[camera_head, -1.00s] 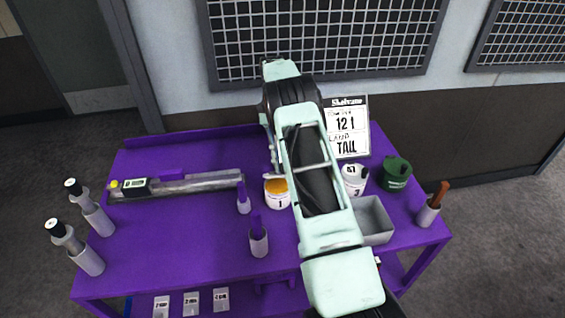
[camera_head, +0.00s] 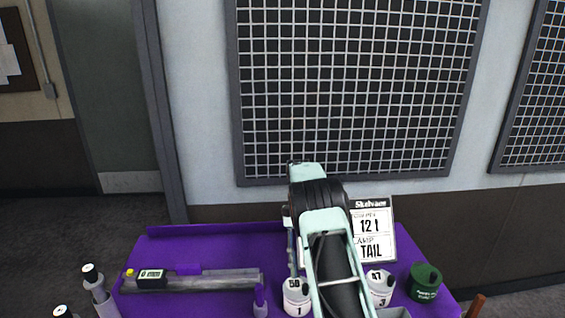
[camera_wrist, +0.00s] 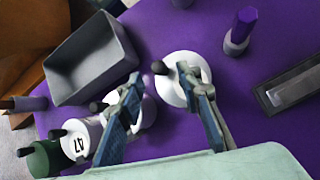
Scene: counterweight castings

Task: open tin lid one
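Tin one (camera_head: 297,300), a white tin marked 1, stands on the purple table just left of my arm. Whether the lid sits fully down cannot be told.
A tin marked 47 and 3 (camera_head: 381,288) and a green tin (camera_head: 425,283) stand right of my arm. Another white tin (camera_wrist: 148,112) is partly behind a finger. A grey bin (camera_wrist: 92,60) and a purple-topped bottle (camera_wrist: 240,30) are nearby. A sign (camera_head: 373,232) stands behind.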

